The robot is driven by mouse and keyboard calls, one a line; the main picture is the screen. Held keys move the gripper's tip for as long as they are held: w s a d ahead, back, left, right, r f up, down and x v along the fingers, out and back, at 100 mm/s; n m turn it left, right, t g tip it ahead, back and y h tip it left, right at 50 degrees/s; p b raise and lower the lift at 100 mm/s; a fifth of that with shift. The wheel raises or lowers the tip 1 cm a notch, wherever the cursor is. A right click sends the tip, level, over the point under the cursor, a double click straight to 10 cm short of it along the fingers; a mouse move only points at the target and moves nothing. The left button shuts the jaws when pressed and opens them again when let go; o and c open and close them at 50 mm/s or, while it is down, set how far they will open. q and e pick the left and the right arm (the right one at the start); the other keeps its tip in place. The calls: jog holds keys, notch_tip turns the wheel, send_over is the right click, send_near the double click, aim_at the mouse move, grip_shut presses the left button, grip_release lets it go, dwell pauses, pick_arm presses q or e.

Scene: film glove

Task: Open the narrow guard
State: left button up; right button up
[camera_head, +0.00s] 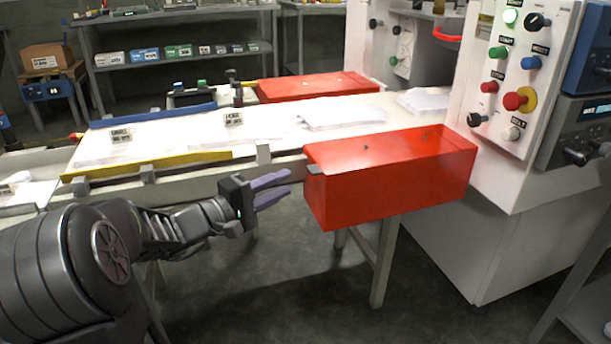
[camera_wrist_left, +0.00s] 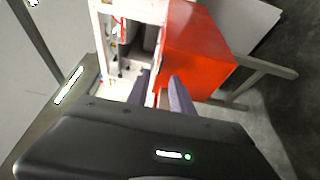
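A red box-shaped guard (camera_head: 400,185) sits at the near edge of the white machine bed, its lid down. A small grey tab (camera_head: 313,168) sticks out at its left end. A second red guard (camera_head: 318,86) lies across the bed at the far side, also down. I cannot tell for sure which one is the narrow guard. My left gripper (camera_head: 289,183) is open and empty, its purple fingers pointing right, a little short of the near guard's left end and not touching it. In the left wrist view the near guard (camera_wrist_left: 200,52) is ahead, right of the fingers (camera_wrist_left: 161,77). My right gripper is not in view.
The control panel (camera_head: 510,75) with coloured buttons stands right of the near guard. Paper stacks and small labels lie on the bed (camera_head: 270,125), with a yellow strip (camera_head: 150,165) along its near edge. Open floor (camera_head: 290,265) lies below the gripper, beside a table leg (camera_head: 384,265).

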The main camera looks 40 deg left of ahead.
pick_arm(q)
jog(key=b+x, duration=0.1)
jog(key=x, duration=0.6)
jog(key=shift+w, duration=0.35)
jog(key=shift+d, duration=0.1)
grip_shut()
jog(key=shift+f, duration=0.1)
dwell(0.9)
